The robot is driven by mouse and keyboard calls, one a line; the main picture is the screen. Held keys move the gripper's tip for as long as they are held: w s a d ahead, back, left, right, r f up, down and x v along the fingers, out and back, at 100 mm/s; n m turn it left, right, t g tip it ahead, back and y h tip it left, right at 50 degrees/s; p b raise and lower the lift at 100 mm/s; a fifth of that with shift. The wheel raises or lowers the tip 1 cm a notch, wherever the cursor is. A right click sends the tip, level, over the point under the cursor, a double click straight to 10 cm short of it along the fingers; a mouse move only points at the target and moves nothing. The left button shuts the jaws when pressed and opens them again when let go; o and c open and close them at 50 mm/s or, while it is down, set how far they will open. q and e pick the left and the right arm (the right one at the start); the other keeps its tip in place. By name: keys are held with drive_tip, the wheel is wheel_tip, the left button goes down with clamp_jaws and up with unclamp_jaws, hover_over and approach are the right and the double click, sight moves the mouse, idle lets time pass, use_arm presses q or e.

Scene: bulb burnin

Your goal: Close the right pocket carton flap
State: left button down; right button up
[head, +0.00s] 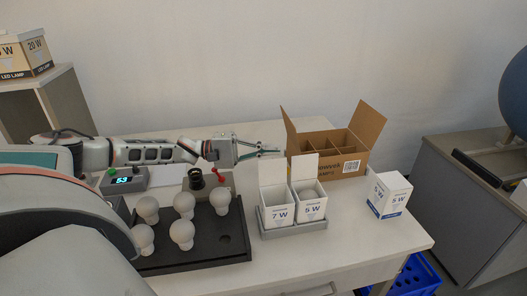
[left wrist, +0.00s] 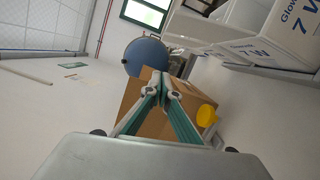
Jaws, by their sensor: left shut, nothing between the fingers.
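The right pocket carton (head: 310,211), marked 5 W, stands in a grey holder (head: 293,228). Its flap (head: 305,167) stands upright at the back, and a white bulb (head: 308,194) shows inside. The left pocket carton (head: 274,208), marked 7 W, stands beside it with its flap (head: 273,171) also up; no bulb shows in it. My left gripper (head: 279,151) is shut and empty, behind the two cartons and near the brown box. In the left wrist view its fingers (left wrist: 166,84) meet in front of brown cardboard. My right gripper is not in view.
An open, divided brown box (head: 343,163) stands behind the cartons. A closed white 5 W carton (head: 389,195) stands to the right. A black tray (head: 205,250) with several bulbs lies to the left. The table's front right is clear.

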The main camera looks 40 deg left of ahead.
sight(305, 168)
use_arm(q)
drive_tip(key=d, duration=0.7)
drive_tip(key=shift+w+d+r+p, duration=0.15)
drive_tip(key=shift+w+r+p, duration=0.05)
drive_tip(key=shift+r+p, duration=0.15)
